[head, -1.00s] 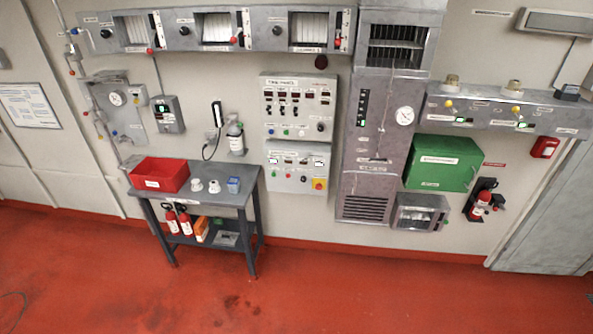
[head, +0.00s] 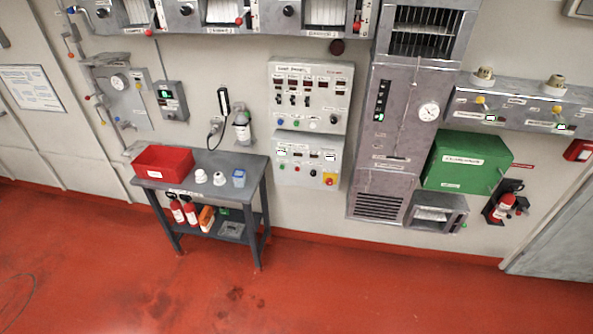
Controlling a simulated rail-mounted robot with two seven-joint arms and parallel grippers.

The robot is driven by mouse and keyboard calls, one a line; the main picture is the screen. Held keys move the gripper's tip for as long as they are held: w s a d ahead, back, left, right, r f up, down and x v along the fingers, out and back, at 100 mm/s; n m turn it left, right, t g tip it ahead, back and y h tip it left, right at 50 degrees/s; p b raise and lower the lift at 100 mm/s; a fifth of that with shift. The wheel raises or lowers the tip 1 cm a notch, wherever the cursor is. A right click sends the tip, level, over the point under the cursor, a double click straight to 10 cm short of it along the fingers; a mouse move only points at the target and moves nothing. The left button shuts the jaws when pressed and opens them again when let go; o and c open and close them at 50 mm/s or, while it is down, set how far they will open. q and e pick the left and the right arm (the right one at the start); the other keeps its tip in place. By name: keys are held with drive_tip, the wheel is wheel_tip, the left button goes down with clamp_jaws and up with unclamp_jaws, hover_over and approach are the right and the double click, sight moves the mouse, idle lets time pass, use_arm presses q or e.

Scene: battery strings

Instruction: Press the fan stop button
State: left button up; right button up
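Two light grey control panels hang on the wall at the middle of the head view. The upper panel (head: 340,92) has a row of dark displays, small black switches, small coloured buttons along its bottom and a black knob. The lower panel (head: 308,146) has small displays, several small buttons at its lower left and a red mushroom button on a yellow plate (head: 329,180). The labels are too small to read, so I cannot tell which button is the fan stop. Neither of my grippers is in view.
A grey table (head: 222,161) with a red bin (head: 163,163) stands left of the panels. A tall grey metal cabinet (head: 393,160) stands to their right, with a green box (head: 466,161) beside it. The red floor (head: 330,290) in front is clear.

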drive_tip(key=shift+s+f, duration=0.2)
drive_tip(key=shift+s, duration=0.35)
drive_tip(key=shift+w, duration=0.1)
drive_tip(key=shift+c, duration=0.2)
